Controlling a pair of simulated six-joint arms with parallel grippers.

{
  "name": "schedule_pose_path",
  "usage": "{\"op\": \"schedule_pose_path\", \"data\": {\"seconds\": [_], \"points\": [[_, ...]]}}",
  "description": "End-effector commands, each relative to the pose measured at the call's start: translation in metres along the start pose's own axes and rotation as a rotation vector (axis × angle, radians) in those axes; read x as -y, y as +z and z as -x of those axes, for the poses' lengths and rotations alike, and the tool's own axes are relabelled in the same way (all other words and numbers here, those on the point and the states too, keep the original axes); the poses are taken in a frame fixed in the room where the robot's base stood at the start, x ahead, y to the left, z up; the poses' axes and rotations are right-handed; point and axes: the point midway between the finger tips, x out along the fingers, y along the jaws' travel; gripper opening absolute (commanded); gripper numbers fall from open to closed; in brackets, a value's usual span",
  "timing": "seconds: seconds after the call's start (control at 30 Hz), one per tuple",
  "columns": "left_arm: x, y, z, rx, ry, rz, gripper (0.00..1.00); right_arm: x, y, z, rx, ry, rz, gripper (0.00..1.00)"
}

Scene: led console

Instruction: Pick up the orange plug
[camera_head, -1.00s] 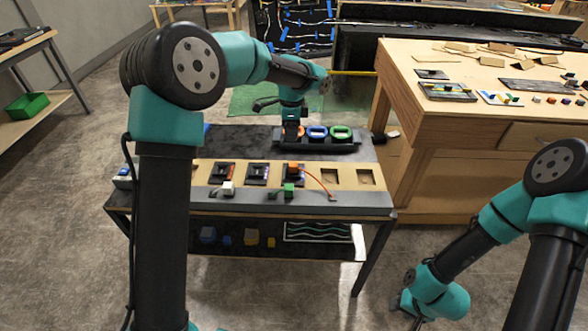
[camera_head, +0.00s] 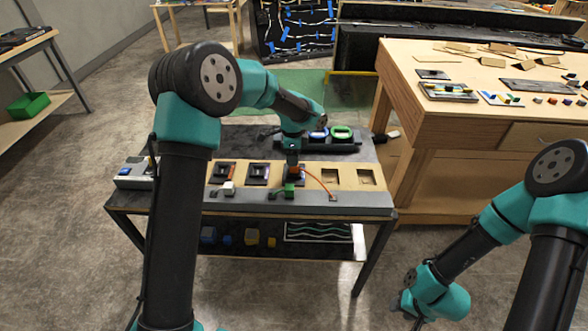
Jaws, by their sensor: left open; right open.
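The orange plug (camera_head: 297,172) sits in a slot toward the right of the wooden console strip, with its orange cable (camera_head: 322,183) curving down to the grey front ledge. My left gripper (camera_head: 293,164) points down directly over the plug and partly hides it. It is open; I cannot tell whether its fingers are around the plug or just above it. My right gripper (camera_head: 400,302) is open and empty, low at the right, away from the console.
Blue and green rings (camera_head: 341,132) stand behind my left arm. A wooden workbench (camera_head: 480,115) stands at the right.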

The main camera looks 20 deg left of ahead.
Motion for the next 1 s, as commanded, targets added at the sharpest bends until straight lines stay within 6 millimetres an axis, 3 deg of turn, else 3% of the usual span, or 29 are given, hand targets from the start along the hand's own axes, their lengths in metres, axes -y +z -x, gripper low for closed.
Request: {"op": "schedule_pose_path", "data": {"seconds": [0.5, 1.0], "points": [[-0.001, -0.004, -0.050, 0.000, 0.002, 0.001, 0.62, 0.000, 0.000, 0.000, 0.000, 0.000, 0.000, 0.43], [-0.001, -0.004, -0.052, 0.000, 0.000, 0.000, 0.62, 0.000, 0.000, 0.000, 0.000, 0.000, 0.000, 0.43]]}}
